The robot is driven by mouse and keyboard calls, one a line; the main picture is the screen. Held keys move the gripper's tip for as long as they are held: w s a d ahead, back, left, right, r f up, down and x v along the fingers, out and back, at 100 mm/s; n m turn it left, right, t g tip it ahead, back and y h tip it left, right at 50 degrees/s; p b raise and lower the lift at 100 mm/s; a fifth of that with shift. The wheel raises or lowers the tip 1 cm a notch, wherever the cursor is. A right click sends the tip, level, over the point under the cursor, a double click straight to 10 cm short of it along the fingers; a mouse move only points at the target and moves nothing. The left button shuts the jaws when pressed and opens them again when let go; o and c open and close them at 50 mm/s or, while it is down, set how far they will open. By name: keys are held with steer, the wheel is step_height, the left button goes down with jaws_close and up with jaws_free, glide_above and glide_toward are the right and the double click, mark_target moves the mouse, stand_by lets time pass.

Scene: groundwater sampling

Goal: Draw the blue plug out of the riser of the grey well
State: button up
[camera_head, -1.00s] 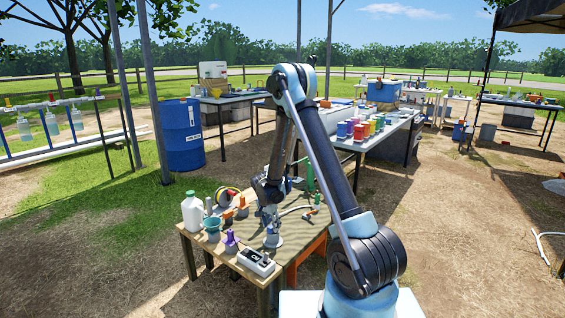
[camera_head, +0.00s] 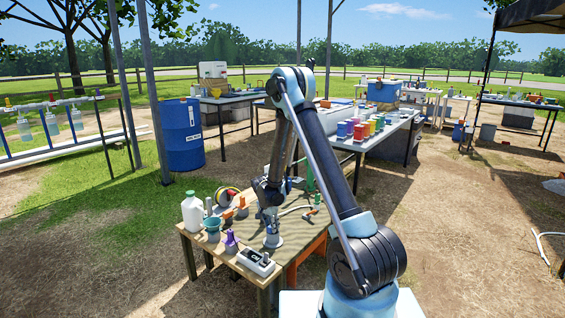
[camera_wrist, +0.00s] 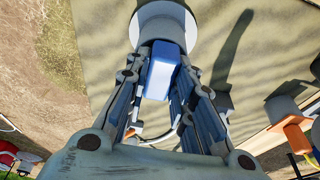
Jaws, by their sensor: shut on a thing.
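The blue plug (camera_wrist: 161,74) is between the two fingers of my gripper (camera_wrist: 164,58) in the wrist view, and the fingers are shut on it. The pale grey riser of the well (camera_wrist: 165,22) is just beyond the plug, in line with it. I cannot tell how deep the plug sits in the riser. In the head view my gripper (camera_head: 269,216) points down over the grey well (camera_head: 273,240) on the wooden table. The plug is too small and covered to make out there.
The table (camera_head: 207,250) also bears a white jug (camera_head: 192,212), a teal funnel (camera_head: 212,227), a purple-topped item (camera_head: 231,242), a grey box (camera_head: 256,262) and orange-handled items. A pale hose (camera_head: 296,209) lies right of the gripper. Bare tabletop shows at the right front.

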steer(key=shift+r, duration=3.6)
steer(key=w+d+r, duration=0.1)
steer(key=w+d, duration=0.3)
steer(key=d, duration=0.3)
steer(key=w+d+r, duration=0.1)
steer(key=w+d, duration=0.3)
steer(key=d, duration=0.3)
steer(key=shift+s+a+f+x, duration=0.1)
steer(key=shift+s+a+x, duration=0.2)
steer(key=shift+x, duration=1.35)
steer(key=shift+s+a+f+x, duration=0.1)
steer(key=shift+s+a+x, duration=0.15)
steer(key=shift+x, duration=1.45)
steer(key=shift+s+a+f+x, duration=0.1)
steer(key=shift+s+a+x, duration=0.2)
steer(key=shift+x, duration=1.35)
steer(key=shift+d+f, duration=0.1)
steer(key=shift+f, duration=0.5)
steer(key=o, duration=0.9)
steer(key=shift+o, duration=0.2)
steer(key=shift+r, duration=0.1)
